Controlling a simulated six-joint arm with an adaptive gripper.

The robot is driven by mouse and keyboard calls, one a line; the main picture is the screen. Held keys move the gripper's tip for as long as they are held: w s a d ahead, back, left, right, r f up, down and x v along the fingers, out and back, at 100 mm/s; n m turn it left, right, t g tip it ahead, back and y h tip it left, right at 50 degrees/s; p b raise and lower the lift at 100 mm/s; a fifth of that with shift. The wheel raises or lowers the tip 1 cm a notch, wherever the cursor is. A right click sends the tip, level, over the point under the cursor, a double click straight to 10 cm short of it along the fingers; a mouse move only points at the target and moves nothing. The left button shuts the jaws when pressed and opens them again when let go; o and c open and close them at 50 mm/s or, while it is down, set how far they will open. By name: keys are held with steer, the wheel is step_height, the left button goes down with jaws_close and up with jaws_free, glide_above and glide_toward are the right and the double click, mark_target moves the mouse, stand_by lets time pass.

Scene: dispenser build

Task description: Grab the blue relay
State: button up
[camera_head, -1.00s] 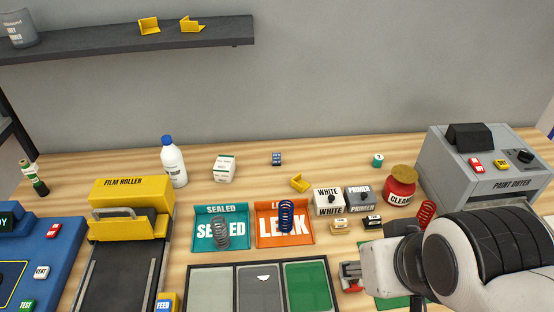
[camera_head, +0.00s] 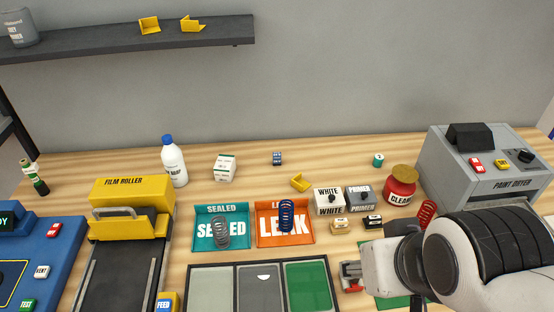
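The blue relay (camera_head: 277,158) is a small blue block with pale markings. It stands alone on the wooden bench towards the back, near the middle of the picture. My arm reaches in at the lower right, with its white wrist (camera_head: 381,268) above the bench's front part. It is well to the right of and nearer than the relay, and apart from it.
A white box (camera_head: 224,168) and a white bottle (camera_head: 174,163) stand left of the relay. A yellow bracket (camera_head: 300,182) lies in front of it, with the teal SEALED tray (camera_head: 208,213) and orange LEAK tray (camera_head: 266,211) nearer. Bare bench surrounds the relay.

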steer(key=w+a+f+m+t+y, duration=0.1)
steer(key=w+a+m+t, duration=0.15)
steer(key=w+m, duration=1)
steer(key=w+a+f+m+t, duration=0.15)
steer(key=w+a+m, duration=0.3)
steer(key=w, duration=1.55)
steer(key=w+a+f+m+t, duration=0.2)
steer(key=w+f+m, duration=0.85)
steer(key=w, duration=0.35)
steer(key=m+t+h, duration=0.1)
steer(key=m+t, duration=0.1)
steer(key=m, duration=0.6)
glide_toward(277, 156)
steer(key=w, duration=0.2)
steer(key=shift+w+a, duration=0.15)
steer(key=shift+w, duration=0.2)
steer(key=shift+w+f+m+h, duration=0.15)
steer(key=shift+f+m+h, duration=0.25)
steer(key=shift+f+m, duration=0.15)
steer(key=shift+w, duration=0.1)
steer(key=shift+x, duration=1.15)
steer(key=shift+w+f, duration=0.1)
